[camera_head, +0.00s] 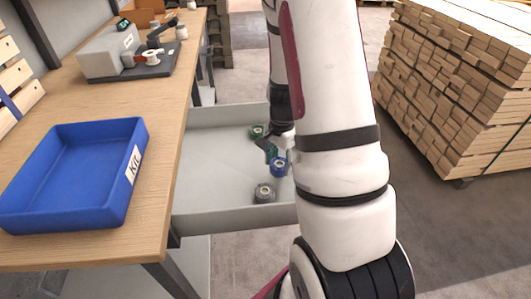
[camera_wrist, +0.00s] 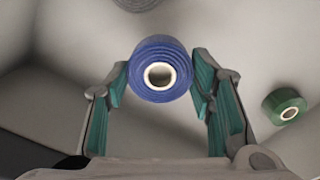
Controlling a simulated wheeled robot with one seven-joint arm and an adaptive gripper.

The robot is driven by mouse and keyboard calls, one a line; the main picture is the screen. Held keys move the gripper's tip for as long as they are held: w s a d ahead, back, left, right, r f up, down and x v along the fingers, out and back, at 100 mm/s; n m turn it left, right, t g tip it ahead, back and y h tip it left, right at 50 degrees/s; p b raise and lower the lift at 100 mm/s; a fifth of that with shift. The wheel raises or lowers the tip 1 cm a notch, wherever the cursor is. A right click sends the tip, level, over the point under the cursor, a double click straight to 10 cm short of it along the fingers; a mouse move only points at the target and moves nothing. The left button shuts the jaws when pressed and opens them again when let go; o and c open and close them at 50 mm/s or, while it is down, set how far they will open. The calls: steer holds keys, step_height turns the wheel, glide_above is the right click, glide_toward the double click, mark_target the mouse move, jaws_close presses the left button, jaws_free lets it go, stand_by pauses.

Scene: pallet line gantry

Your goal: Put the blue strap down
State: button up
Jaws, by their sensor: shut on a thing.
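A blue roll of strap (camera_wrist: 143,57) with a pale core sits between the two green-padded fingers of my gripper (camera_wrist: 160,85) in the wrist view. My gripper is shut on it. In the head view the blue roll (camera_head: 278,168) shows beside the arm, in or just above a grey open drawer (camera_head: 215,217). I cannot tell whether the roll touches the drawer floor. My arm hides the drawer's right part and much of the gripper (camera_head: 276,152).
A green roll (camera_head: 256,132) and a grey roll (camera_head: 264,193) lie in the drawer. A blue tray marked Kit (camera_head: 125,195) stands empty on the wooden bench (camera_head: 160,120) at left. A grey device (camera_head: 108,55) stands farther back. Stacked timber (camera_head: 455,80) is at right.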

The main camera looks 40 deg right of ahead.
steer(key=s, duration=0.8)
steer(key=shift+d+r, duration=0.4)
